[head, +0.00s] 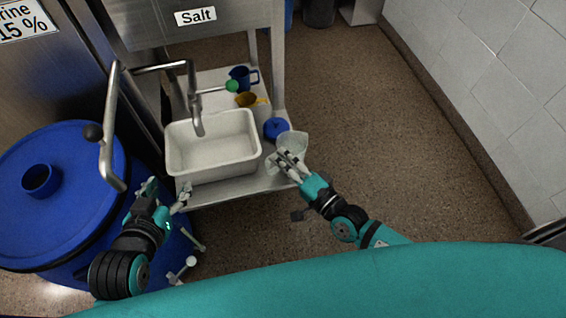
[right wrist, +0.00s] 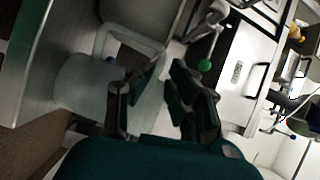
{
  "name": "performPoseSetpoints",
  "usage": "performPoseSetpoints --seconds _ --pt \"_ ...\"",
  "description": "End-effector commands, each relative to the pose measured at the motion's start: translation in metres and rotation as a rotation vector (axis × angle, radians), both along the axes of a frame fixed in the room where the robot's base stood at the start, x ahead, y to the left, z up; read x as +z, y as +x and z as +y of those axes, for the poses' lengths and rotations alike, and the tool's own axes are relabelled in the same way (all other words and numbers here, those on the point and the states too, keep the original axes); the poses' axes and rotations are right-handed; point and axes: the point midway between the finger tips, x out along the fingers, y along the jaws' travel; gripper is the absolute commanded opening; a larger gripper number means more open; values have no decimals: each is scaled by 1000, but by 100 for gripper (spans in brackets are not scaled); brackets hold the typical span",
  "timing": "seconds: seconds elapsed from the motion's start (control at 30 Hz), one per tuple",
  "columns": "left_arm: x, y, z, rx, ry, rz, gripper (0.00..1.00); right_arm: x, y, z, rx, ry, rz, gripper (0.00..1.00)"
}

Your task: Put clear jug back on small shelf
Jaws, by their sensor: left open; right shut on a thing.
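The clear jug (head: 296,141) is at the right edge of the small steel shelf (head: 225,190) in the head view. My right gripper (head: 284,162) is shut on it, at its near left side. In the right wrist view the pale, see-through jug (right wrist: 82,85) is large, and the gripper's dark fingers (right wrist: 160,95) are at its side. I cannot tell whether the jug touches the shelf. My left gripper (head: 168,195) is open and empty, left of the shelf's front corner.
A white basin (head: 213,172) fills the shelf's front. A blue barrel (head: 75,180) stands left. The floor right is clear.

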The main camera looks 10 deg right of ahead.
Motion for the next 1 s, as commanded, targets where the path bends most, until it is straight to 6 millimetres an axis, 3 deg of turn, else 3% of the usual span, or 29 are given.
performPoseSetpoints --seconds 0.3,0.33,0.5,0.83,1.0 --pt "8 6 -3 -3 -12 -50 57 -2 0 0 -1 1 -3 0" --pt "8 6 -3 -3 -12 -50 57 -4 0 0 0 -1 -1 18" --pt "8 6 -3 -3 -12 -49 57 -4 0 0 0 0 0 40" --pt "7 5 -3 -3 -11 -45 57 -4 -3 -2 0 -1 0 40" --pt "-4 -5 3 3 9 37 57 -3 -25 -14 1 -3 3 40"
